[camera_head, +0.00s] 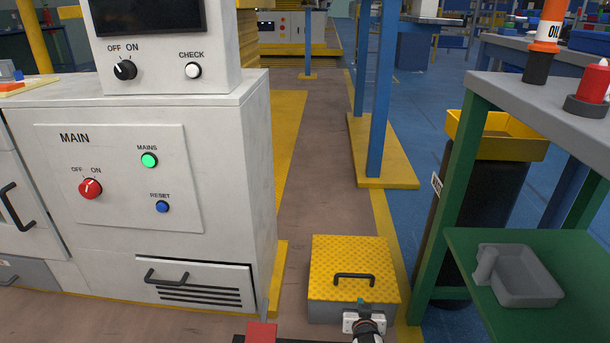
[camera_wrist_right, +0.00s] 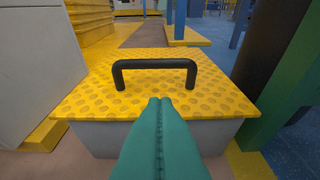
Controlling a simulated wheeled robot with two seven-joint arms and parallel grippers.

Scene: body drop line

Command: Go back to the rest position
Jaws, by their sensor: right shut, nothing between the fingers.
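My right gripper (camera_head: 362,301) shows at the bottom of the head view, in front of a grey box with a yellow studded lid (camera_head: 330,255). Its teal fingers (camera_wrist_right: 160,100) are shut together with nothing between them in the right wrist view. They point at the box's black lid handle (camera_wrist_right: 154,64), and a gap of lid shows between the fingertips and the handle in that view. The handle also shows in the head view (camera_head: 354,278). The lid lies flat on the box. My left gripper is not in view.
A white control cabinet (camera_head: 235,180) with knobs and buttons stands at left; its lower vented drawer (camera_head: 196,278) has a black handle. A green-framed bench (camera_head: 480,125) with a grey tray (camera_head: 525,275) on its shelf stands at right. The brown aisle (camera_head: 325,130) beyond the box is clear.

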